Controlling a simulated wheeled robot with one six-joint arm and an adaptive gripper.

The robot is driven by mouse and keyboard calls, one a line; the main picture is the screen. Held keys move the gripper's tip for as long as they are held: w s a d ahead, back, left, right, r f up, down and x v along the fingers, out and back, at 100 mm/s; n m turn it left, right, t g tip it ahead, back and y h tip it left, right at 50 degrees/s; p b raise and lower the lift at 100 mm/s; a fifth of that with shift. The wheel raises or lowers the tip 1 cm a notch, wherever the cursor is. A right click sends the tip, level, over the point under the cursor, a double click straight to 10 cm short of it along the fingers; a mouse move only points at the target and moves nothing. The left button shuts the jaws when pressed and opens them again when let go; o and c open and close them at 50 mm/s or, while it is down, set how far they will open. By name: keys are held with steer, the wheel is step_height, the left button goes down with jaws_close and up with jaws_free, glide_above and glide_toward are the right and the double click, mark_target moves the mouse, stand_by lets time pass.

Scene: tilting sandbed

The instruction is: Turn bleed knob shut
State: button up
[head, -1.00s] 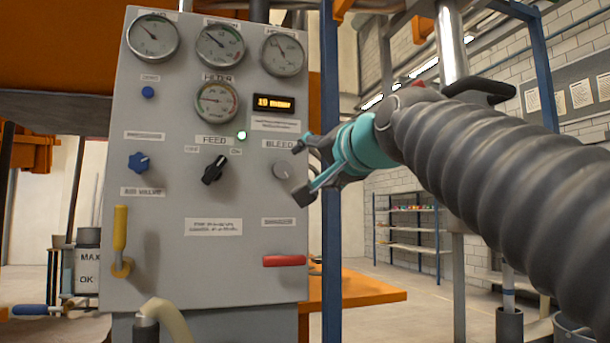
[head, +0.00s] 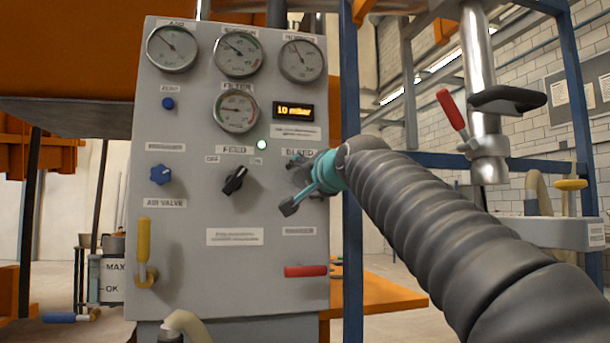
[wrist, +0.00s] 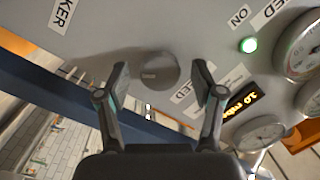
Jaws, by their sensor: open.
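The bleed knob (wrist: 156,71) is a round grey knob on the grey panel (head: 200,285), under the BLEED label. In the wrist view it sits between the two fingers of my gripper (wrist: 160,70), with a visible gap to each finger. My gripper is open. In the head view my gripper (head: 292,185) is at the panel's right side, in front of the bleed knob, and mostly hides it. Whether the fingertips reach fully around the knob's depth, I cannot tell.
The black FEED switch (head: 235,180) is left of my gripper, with a lit green lamp (head: 262,144) above it. A red handle (head: 305,271) is below. A blue post (head: 351,190) stands just right of the panel. Gauges and a lit display (head: 294,111) are above.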

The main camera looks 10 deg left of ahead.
steer(key=shift+w+a, duration=0.2)
steer(key=shift+w, duration=0.1)
steer(key=shift+c, duration=0.2)
steer(key=c, duration=1.1)
steer(key=shift+n, duration=0.3)
